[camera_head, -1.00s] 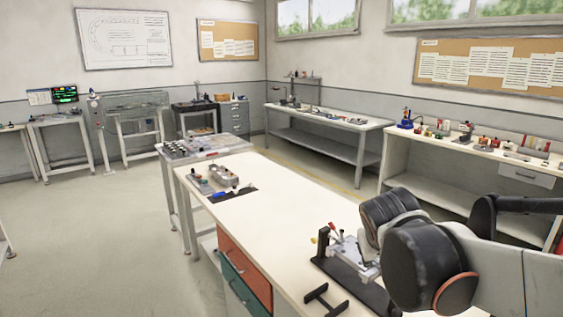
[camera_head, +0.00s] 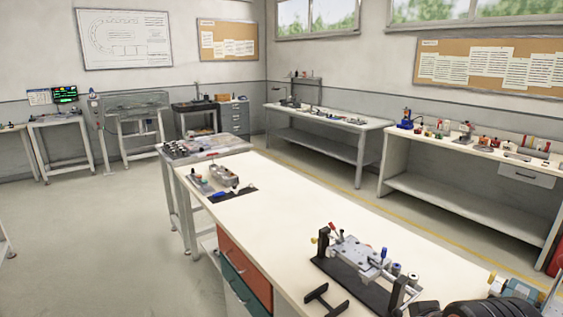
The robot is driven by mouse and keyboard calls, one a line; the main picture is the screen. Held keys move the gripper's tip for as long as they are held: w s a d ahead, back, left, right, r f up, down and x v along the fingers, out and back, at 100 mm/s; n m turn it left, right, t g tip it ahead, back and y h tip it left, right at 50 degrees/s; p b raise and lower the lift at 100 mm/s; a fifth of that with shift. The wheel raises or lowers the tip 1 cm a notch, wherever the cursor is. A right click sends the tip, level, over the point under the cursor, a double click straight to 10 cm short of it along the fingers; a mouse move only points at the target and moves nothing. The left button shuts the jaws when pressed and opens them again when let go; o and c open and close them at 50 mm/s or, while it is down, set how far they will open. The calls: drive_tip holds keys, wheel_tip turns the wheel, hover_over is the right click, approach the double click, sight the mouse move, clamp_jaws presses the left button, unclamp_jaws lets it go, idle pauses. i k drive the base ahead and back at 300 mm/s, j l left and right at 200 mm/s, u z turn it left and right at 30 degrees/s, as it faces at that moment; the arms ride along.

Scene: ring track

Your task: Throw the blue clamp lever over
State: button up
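The clamp fixture (camera_head: 355,252) is a grey metal plate assembly on a black base at the near right of the bench. A small blue-tipped lever (camera_head: 383,253) stands roughly upright near its right end, beside grey cylindrical parts. A red-tipped part (camera_head: 332,226) and a yellow-tipped part (camera_head: 314,240) are at its left end. My gripper is not clearly in view. Only dark rounded parts of my arm show at the bottom right edge, below and right of the fixture. Nothing touches the blue lever.
A black bracket (camera_head: 326,299) lies in front of the fixture. A teal and tan device (camera_head: 515,290) is at the bottom right. A dark mat (camera_head: 233,195) with small parts lies at the bench's far left end. The bench top (camera_head: 290,205) between is clear.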

sight(384, 253)
drive_tip(key=i+j+z, duration=0.3)
drive_tip(key=i+j, duration=0.45)
drive_tip(key=z, duration=0.5)
